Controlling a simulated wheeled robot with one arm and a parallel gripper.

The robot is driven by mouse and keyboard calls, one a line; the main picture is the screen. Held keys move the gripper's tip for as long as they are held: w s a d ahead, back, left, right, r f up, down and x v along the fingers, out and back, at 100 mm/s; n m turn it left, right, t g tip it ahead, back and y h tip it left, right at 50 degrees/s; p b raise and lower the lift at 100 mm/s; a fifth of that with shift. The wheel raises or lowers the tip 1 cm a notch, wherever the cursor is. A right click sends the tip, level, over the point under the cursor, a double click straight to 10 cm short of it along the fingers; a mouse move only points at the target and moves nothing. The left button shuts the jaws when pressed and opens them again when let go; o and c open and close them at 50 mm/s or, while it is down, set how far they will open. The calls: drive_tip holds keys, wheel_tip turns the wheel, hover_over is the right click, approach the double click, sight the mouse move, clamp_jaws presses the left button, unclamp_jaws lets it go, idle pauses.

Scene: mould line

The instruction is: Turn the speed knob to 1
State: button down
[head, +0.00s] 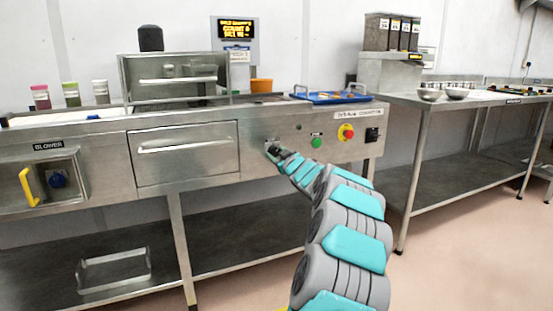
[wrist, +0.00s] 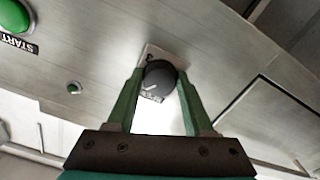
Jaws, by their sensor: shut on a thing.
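The speed knob is a dark round knob (wrist: 160,75) with a pale pointer line, on a small light plate on the steel front panel. In the wrist view it sits between the two green fingers of my gripper (wrist: 160,88), which are shut on it. The pointer slants toward the lower left in that view. In the head view my gripper (head: 274,150) is at the panel and hides most of the knob.
A green start button (head: 317,142) and a red emergency button on yellow (head: 346,132) are to the right of the knob. A drawer front with a handle (head: 183,148) is to the left. A blue tray (head: 330,98) lies on top. A steel table (head: 470,101) stands at the right.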

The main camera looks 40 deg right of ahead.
drive_tip(key=n+b, duration=0.2)
drive_tip(key=n, duration=0.1)
drive_tip(key=shift+f+n, duration=0.2)
drive_tip(key=shift+n, duration=0.1)
drive_tip(key=shift+r+n+b, duration=0.15)
drive_tip(key=shift+n+b, duration=0.85)
drive_tip(key=shift+n, duration=0.9)
drive_tip(key=shift+c, duration=1.5)
unclamp_jaws()
drive_tip(key=shift+s, duration=0.15)
drive_tip(key=v, duration=0.7)
drive_tip(key=shift+s+b, duration=0.3)
drive_tip(key=shift+b, duration=0.15)
